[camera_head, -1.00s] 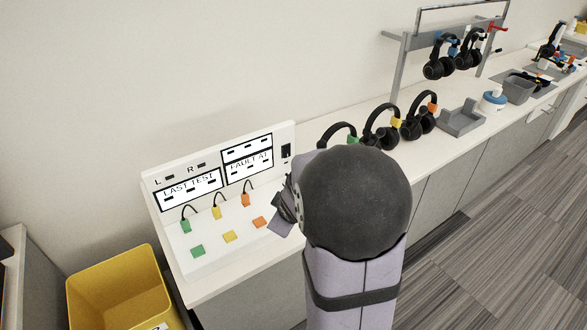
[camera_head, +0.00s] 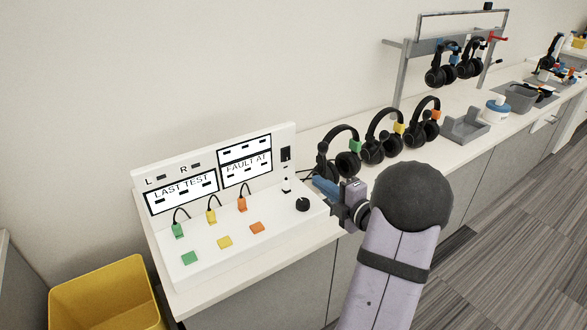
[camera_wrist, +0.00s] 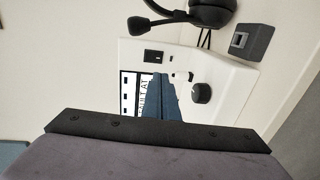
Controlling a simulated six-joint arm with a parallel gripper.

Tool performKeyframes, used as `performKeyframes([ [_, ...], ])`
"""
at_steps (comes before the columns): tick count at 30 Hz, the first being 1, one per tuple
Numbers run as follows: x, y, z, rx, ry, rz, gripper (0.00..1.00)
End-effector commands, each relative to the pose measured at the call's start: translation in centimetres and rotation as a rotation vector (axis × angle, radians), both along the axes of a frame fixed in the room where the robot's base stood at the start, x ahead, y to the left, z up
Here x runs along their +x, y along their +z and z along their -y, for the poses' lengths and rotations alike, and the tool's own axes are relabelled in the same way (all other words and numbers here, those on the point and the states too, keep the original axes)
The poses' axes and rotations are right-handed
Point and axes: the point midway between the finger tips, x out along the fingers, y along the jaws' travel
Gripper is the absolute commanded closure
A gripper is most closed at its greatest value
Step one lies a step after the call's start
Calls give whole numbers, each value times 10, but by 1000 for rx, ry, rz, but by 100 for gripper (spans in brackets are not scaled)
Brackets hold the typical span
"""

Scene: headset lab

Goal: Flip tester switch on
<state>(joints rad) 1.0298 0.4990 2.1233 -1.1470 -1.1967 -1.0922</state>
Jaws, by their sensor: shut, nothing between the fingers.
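The white tester (camera_head: 210,252) stands on the left part of the counter, with a sloped base and an upright panel with two screens. A black switch (camera_head: 286,154) is at the panel's upper right; it also shows in the wrist view (camera_wrist: 155,57). Its on or off position is too small to tell. A small upright lever-like part (camera_head: 286,186) and a black knob (camera_head: 303,204) sit below it. My gripper (camera_head: 322,187) is shut and empty, just right of the knob. In the wrist view, blue fingers (camera_wrist: 168,100) point toward the panel.
Headsets with green, yellow and orange tags (camera_head: 381,138) stand right of the tester. A grey cradle (camera_head: 466,128) and a rack with headsets (camera_head: 440,68) are farther right. A yellow bin (camera_head: 105,295) is below left. Cables with coloured plugs (camera_head: 211,215) rise from the tester base.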

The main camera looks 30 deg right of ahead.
Motion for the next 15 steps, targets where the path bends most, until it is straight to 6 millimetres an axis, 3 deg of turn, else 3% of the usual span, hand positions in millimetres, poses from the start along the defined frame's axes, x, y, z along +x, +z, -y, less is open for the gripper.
performKeyframes([
  [15, 2, 1, 0, -5, 6, 6, 100],
])
